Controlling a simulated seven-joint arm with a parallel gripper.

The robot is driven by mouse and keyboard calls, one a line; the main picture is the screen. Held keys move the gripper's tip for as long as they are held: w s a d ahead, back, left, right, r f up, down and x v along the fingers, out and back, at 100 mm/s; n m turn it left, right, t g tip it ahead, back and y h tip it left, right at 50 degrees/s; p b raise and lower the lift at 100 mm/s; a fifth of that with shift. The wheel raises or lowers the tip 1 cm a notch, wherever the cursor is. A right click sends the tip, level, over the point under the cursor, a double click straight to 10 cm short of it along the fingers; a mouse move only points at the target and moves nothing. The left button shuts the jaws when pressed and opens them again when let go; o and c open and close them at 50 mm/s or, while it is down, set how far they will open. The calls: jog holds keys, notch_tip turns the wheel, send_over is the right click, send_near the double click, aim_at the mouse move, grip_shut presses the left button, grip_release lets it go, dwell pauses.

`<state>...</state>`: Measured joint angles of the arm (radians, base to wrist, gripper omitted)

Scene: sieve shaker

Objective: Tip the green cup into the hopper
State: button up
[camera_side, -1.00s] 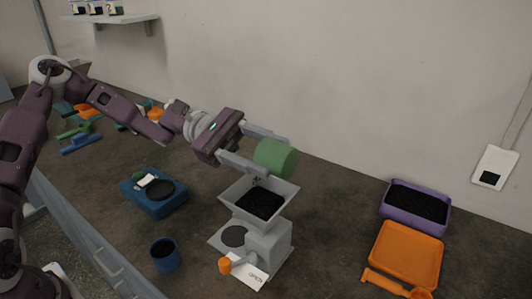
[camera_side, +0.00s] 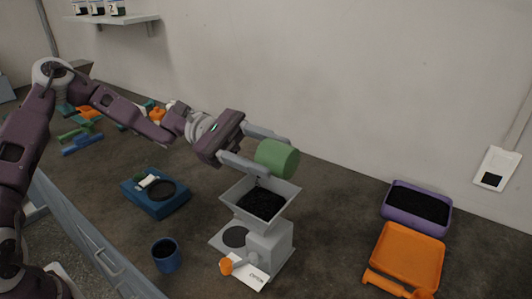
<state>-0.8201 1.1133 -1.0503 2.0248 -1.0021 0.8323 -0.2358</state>
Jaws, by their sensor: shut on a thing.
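The green cup (camera_side: 277,158) is held on its side by my gripper (camera_side: 262,152), whose two fingers are shut on it. The cup is tipped over, in the air above the hopper, and its mouth is turned out of clear view. The hopper (camera_side: 284,202) is a light grey square funnel on top of a grey machine. Dark granular material (camera_side: 261,204) lies in it. A few dark specks show between the cup and the hopper.
A dark blue cup (camera_side: 166,256) stands at the hopper's front left. A blue device (camera_side: 155,192) sits further left. A purple tray (camera_side: 417,208) of dark material and an orange tray (camera_side: 408,257) are at right. Bare table lies between the hopper and trays.

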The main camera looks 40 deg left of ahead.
dwell(0.5)
jog(key=shift+a+h, duration=0.15)
jog(key=shift+h, duration=0.55)
dwell(0.6)
jog(key=y, duration=0.2)
jog(key=d+y, duration=0.1)
jog(key=y, duration=0.1)
jog(key=shift+r, duration=0.3)
